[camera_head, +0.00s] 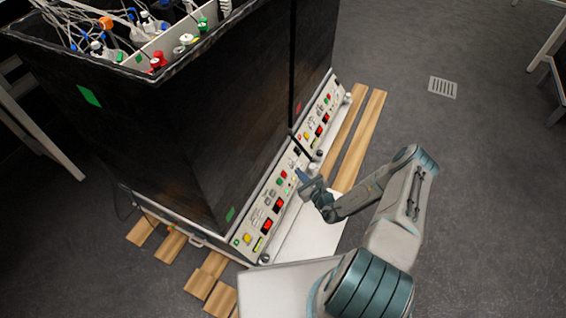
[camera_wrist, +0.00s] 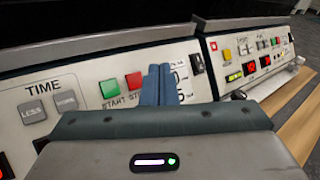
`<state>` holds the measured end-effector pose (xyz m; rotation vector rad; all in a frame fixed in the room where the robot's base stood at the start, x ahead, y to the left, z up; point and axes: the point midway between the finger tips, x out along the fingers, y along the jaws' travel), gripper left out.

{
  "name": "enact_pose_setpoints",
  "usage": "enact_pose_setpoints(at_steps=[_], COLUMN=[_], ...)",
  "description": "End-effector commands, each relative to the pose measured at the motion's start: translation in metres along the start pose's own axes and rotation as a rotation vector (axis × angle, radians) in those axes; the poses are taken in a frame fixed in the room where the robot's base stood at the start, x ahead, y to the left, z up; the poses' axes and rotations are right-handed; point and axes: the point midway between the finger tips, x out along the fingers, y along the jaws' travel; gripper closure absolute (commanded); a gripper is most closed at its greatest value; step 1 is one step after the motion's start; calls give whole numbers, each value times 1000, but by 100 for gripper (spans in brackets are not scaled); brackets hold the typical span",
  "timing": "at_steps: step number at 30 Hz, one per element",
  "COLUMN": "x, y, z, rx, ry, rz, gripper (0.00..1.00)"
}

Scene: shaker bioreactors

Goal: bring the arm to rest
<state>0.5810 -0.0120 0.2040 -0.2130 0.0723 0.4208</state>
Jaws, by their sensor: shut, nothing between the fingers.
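My arm reaches from the bottom right of the head view toward the front of the shaker unit. My gripper (camera_head: 301,174) is close to the sloped control panel (camera_head: 262,215), near its middle. In the wrist view, my gripper's two blue fingers (camera_wrist: 157,84) are together, with nothing between them. They stand in front of the panel, just right of the green START button (camera_wrist: 109,88) and partly over the red stop button (camera_wrist: 134,80). I cannot tell whether the fingertips touch the panel.
The dark bioreactor box (camera_head: 190,130) rises behind the panel, with bottles and tubes (camera_head: 150,30) in its open top. Wooden slats (camera_head: 360,140) lie under the unit. A floor drain (camera_head: 442,88) is at the upper right. The grey floor (camera_head: 480,200) on the right is clear.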

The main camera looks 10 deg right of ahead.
Motion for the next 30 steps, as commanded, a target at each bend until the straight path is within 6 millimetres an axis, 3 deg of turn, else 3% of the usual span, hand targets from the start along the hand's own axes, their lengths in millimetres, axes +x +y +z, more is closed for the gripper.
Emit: enact_pose_setpoints(at_steps=[7,11,20,30], x=[0,4,6,-27], y=[0,-4,-1,20], z=[3,31,183,341], rx=[-3,-39,-264,-558], ry=[-2,-29,-159,-236], rz=[4,55,391,791], gripper=[100,100,100,100])
